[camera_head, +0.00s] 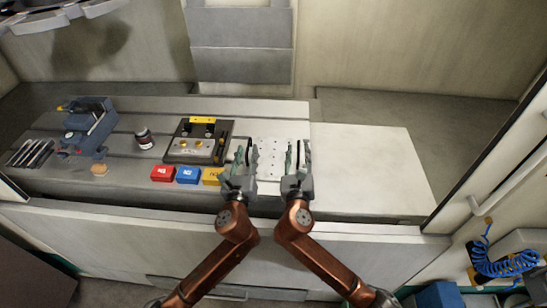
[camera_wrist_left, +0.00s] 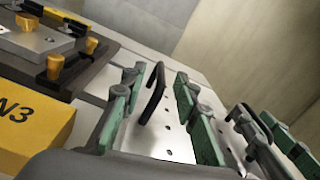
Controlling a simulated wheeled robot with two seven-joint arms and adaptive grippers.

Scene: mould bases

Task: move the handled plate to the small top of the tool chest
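The handled plate (camera_head: 272,158) is a pale flat plate with several small holes, lying on the long grey work surface. A black bar handle (camera_wrist_left: 152,94) stands up at its left side in the left wrist view. My left gripper (camera_head: 244,157) is open over the plate's left side, with its green-padded fingers on either side of that handle, not closed on it. My right gripper (camera_head: 297,156) is open at the plate's right side; its fingers hide most of that edge and any handle there. The small top (camera_head: 375,160) of the tool chest is a bare pale surface to the right.
Left of the plate are a black mould base (camera_head: 198,142) with yellow parts and red (camera_head: 163,173), blue (camera_head: 188,174) and yellow (camera_head: 211,176) blocks. A dark jar (camera_head: 144,138) and a blue vise (camera_head: 90,126) stand further left. The small top is clear.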

